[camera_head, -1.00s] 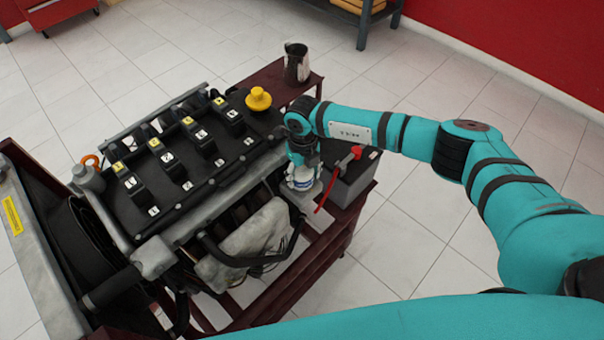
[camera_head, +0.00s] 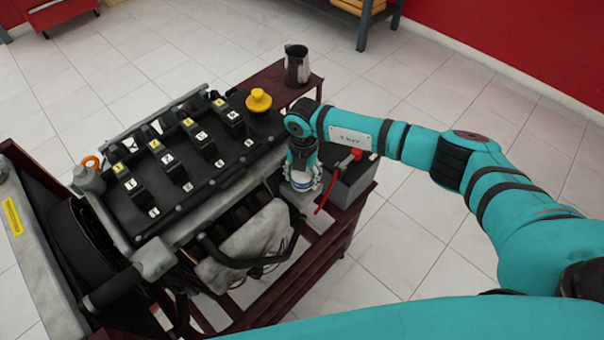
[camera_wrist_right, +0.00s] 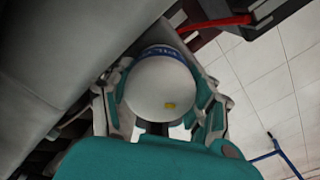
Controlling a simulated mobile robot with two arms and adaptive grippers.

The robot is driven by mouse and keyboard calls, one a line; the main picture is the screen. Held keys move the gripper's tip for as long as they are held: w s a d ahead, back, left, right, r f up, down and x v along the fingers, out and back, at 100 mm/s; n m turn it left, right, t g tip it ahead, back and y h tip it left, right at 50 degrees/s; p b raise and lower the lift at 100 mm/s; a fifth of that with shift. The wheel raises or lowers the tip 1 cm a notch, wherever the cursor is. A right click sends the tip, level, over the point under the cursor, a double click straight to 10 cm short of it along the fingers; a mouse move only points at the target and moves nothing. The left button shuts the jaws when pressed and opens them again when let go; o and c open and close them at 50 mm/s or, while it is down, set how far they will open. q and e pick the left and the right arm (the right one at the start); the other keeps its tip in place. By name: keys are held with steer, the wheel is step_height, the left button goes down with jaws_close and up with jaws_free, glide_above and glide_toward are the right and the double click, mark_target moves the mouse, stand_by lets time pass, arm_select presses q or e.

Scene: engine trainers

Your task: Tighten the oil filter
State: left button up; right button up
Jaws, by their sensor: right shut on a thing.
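The oil filter (camera_head: 301,182) is a white canister with a blue band, at the right end of the engine (camera_head: 180,170). The filter's far end is hidden in the wrist view. My left gripper is not in view.
A battery (camera_head: 350,180) with a red cable (camera_head: 328,190) stands right beside the filter. A metal jug (camera_head: 297,64) is on the dark red stand behind. A yellow oil cap (camera_head: 258,100) tops the engine. Tiled floor at right is clear.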

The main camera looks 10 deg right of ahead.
steer(key=shift+w+d+r+m, duration=0.1)
steer(key=shift+m, duration=0.4)
steer(key=o, duration=1.2)
steer(key=shift+r, duration=0.1)
steer(key=shift+r, duration=0.25)
step_height(320, 180, up, 7)
steer(key=shift+d+r, duration=0.1)
steer(key=shift+r, duration=0.1)
steer(key=shift+c, duration=0.6)
